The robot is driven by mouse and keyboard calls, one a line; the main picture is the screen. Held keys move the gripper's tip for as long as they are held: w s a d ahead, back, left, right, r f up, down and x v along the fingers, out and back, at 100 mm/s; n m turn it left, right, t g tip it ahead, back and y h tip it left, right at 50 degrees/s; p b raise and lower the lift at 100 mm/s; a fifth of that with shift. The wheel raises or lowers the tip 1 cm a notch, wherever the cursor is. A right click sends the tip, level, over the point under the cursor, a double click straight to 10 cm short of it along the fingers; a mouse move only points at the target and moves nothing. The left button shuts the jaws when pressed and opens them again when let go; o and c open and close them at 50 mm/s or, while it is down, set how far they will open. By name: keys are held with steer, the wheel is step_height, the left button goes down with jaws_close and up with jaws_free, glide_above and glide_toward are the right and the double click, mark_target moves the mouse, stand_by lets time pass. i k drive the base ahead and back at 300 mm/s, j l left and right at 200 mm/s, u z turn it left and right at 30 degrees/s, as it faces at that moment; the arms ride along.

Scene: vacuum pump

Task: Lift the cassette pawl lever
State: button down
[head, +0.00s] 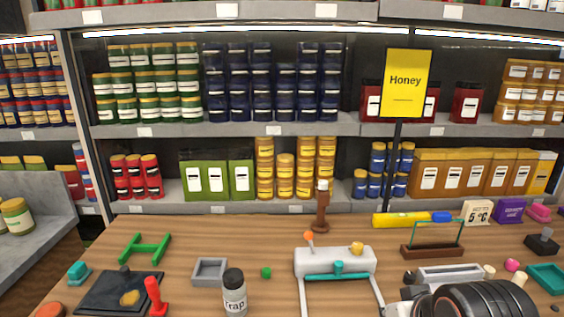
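No part is marked as the cassette pawl lever. A white device (335,262) with a teal bar (337,277) across its front stands on the table near the middle of the picture. A thin lever with an orange tip (309,237) stands up at its left end, leaning slightly left. A yellow knob (357,248) sits on its right end, and a teal knob (338,266) is at its front. Two pale legs or tubes run from it toward the lower edge. A dark ribbed part at the lower right looks like my arm; no gripper fingers show.
A bottle labelled Trap (234,294) stands left of the device, with a grey square tray (209,271) behind it. A red upright handle (154,296) stands beside a dark plate (110,292). A brown post (321,210) stands behind the device. The right side is crowded.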

mark_target(308, 235)
steer(key=i+l+u, duration=0.6)
steer(key=k+j+u, duration=0.25)
steer(key=i+l+z, duration=0.1)
steer(key=l+z, duration=0.15)
